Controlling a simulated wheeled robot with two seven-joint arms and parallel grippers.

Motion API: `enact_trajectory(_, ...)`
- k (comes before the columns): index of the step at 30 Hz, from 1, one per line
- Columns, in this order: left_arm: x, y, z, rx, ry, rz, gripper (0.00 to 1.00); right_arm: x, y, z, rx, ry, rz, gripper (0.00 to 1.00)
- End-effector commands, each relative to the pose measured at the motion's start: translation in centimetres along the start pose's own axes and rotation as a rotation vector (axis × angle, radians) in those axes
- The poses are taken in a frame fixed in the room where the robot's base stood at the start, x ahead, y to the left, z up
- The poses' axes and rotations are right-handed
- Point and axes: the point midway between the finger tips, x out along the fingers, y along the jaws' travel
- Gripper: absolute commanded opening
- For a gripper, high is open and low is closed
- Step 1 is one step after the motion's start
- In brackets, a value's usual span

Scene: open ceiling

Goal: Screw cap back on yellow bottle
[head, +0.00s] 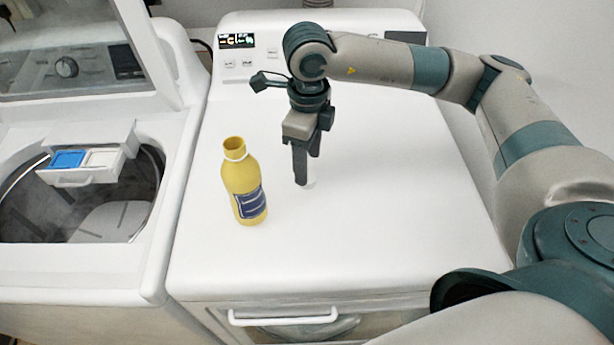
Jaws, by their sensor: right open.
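The yellow bottle (241,178) stands upright on the white dryer top, left of its middle. It has a white ring below its open mouth and a dark blue label low on its front. My right gripper (303,183) points straight down to the right of the bottle, low over the same surface and apart from the bottle. Its fingers are open. A small white shape, seemingly the cap (311,184), shows at the fingertips. It is partly hidden and pale against the white top, so I cannot tell whether the fingers touch it. My left gripper is not in view.
The white dryer top (390,225) is clear around the bottle and gripper. Its control panel (240,55) rises at the back. An open washer (75,255) with a pulled-out detergent drawer (82,178) stands at the left. The dryer's front handle (283,318) is below.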

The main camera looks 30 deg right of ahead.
Motion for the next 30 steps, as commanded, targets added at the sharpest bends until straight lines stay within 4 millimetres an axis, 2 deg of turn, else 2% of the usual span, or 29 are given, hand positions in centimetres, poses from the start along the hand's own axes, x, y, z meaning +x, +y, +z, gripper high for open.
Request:
enact_trajectory(9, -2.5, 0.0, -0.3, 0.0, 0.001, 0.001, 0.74, 2.7, -0.6, 0.3, 0.002, 0.005, 0.002, 0.54)
enact_trajectory(15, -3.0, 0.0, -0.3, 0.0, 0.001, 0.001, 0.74, 4.8, -0.5, 0.3, 0.001, 0.002, 0.001, 0.54)
enact_trajectory(30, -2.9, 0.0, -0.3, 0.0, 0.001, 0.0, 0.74, 5.0, -0.5, 0.3, 0.0, 0.001, 0.0, 0.54)
